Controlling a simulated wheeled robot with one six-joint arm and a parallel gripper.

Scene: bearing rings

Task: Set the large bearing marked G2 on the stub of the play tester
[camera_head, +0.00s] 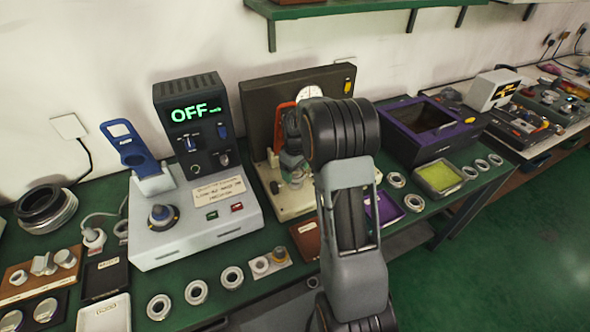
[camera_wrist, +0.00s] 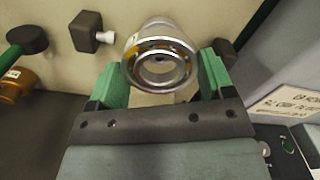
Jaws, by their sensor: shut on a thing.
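My gripper (camera_wrist: 160,75) is shut on a large silver bearing (camera_wrist: 156,38), which sits between the green fingers in the wrist view. Its open bore faces the camera and a small pale label shows on its side; no mark is readable. In the head view my gripper (camera_head: 291,162) is over the play tester, whose cream base (camera_head: 289,207) carries a dial gauge (camera_head: 309,93) and an orange stand. My arm covers much of the tester. The stub cannot be made out, and I cannot tell whether the bearing touches it.
A grey control box with an OFF display (camera_head: 193,112) stands close on the left. A dark purple-trimmed case (camera_head: 432,128) stands to the right. Several loose rings, a yellow-green tray (camera_head: 438,178) and a small ring stand (camera_head: 270,263) lie along the bench front.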

